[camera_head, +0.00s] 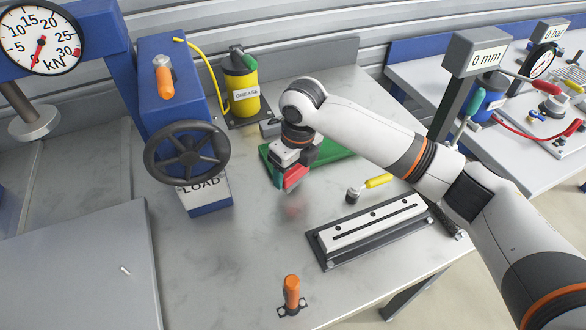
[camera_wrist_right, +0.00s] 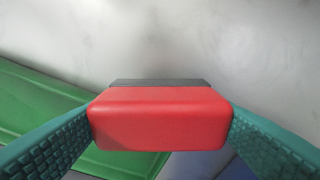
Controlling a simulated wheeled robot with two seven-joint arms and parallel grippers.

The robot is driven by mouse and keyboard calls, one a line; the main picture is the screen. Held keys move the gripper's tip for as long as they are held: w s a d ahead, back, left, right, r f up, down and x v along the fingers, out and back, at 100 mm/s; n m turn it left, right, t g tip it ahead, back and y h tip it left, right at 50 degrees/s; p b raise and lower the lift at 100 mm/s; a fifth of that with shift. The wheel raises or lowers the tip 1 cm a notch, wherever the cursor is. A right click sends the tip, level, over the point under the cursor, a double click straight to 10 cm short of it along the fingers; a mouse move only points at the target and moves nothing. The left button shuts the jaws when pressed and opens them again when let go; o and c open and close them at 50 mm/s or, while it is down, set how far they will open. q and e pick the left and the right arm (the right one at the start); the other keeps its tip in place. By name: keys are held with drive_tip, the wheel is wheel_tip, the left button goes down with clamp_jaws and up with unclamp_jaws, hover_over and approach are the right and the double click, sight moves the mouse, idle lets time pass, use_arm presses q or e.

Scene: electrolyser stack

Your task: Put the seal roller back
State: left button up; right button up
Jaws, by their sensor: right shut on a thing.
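My right gripper (camera_head: 290,165) is shut on a red block (camera_wrist_right: 160,120) with a dark grey layer along its far side. The red block (camera_head: 294,177) is held above the table, beside the green mat. In the right wrist view its rounded face sits between both teal fingertips (camera_wrist_right: 160,122). A small tool with a yellow handle (camera_head: 378,181) and a short dark and metal cylinder head lies on the table right of the gripper; it looks like the seal roller, but I cannot be sure. My left gripper is not in view.
The green mat (camera_head: 335,153) lies partly behind my right arm. A slotted metal bar on a dark base (camera_head: 375,228) is at right. An orange handle (camera_head: 291,290) stands at the front. The blue press with a handwheel (camera_head: 187,152) and yellow grease can (camera_head: 241,90) stand behind.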

sight(298, 170)
drive_tip(key=shift+f, duration=0.55)
drive_tip(key=shift+f, duration=0.15)
drive_tip(key=o, duration=0.9)
drive_tip(key=shift+o, duration=0.2)
wheel_tip(298, 170, up, 12)
drive_tip(key=s+d+b, duration=0.1)
